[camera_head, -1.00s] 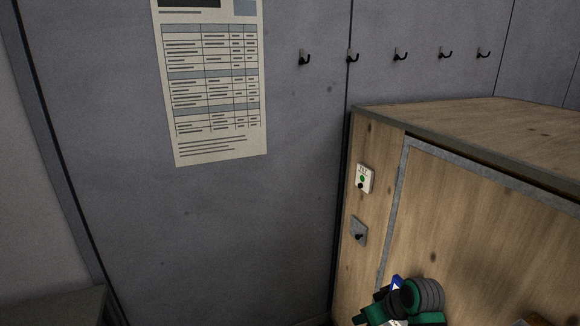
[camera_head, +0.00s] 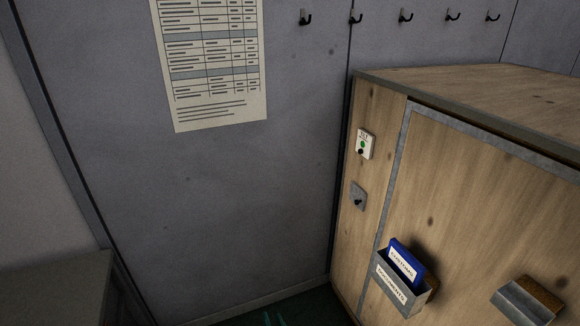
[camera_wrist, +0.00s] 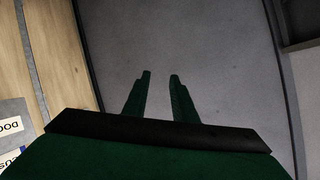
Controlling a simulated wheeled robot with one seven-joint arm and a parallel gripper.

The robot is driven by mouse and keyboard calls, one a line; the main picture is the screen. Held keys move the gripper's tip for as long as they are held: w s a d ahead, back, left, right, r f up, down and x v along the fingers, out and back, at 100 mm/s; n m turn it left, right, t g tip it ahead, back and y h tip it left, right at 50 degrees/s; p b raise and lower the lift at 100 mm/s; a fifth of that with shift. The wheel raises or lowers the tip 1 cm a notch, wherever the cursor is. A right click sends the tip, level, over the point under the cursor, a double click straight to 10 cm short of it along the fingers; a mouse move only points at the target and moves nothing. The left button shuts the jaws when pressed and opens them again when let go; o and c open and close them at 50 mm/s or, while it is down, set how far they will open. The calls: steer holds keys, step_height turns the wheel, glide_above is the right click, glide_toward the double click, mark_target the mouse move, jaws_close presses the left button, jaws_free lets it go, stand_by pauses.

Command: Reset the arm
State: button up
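My gripper (camera_wrist: 159,80) shows in the wrist view as two dark green fingers held apart with a clear gap between them. Nothing is between the fingers; only the grey wall and floor area shows beyond them. In the head view the arm is almost wholly out of the picture, with only faint green bits at the bottom edge. The gripper's place relative to the cabinet is seen only in the wrist view, where the wood front lies to its left.
A wooden cabinet (camera_head: 455,200) stands at the right. Its front carries a grey document holder (camera_head: 392,284) with a blue folder (camera_head: 406,262), a grey bracket (camera_head: 525,300), a switch plate (camera_head: 366,144) and a small knob plate (camera_head: 358,196). A grey ledge (camera_head: 55,290) is at the lower left. Wall hooks (camera_head: 405,16) hang above.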

steer(key=s+f+m+t+h, duration=0.1)
steer(key=s+f+m+h, duration=0.2)
steer(key=s, duration=1.8)
steer(key=s+d+r+n, duration=0.2)
steer(key=s+r, duration=0.3)
steer(key=s, duration=0.3)
steer(key=s+d+r+n+t+h, duration=0.1)
steer(key=s+d+r+n, duration=0.1)
steer(key=s+r, duration=0.3)
steer(key=s+d, duration=0.1)
steer(key=s, duration=0.3)
steer(key=shift+s+r+n+t, duration=0.15)
steer(key=shift+r+n+t, duration=0.15)
steer(key=shift+r, duration=0.1)
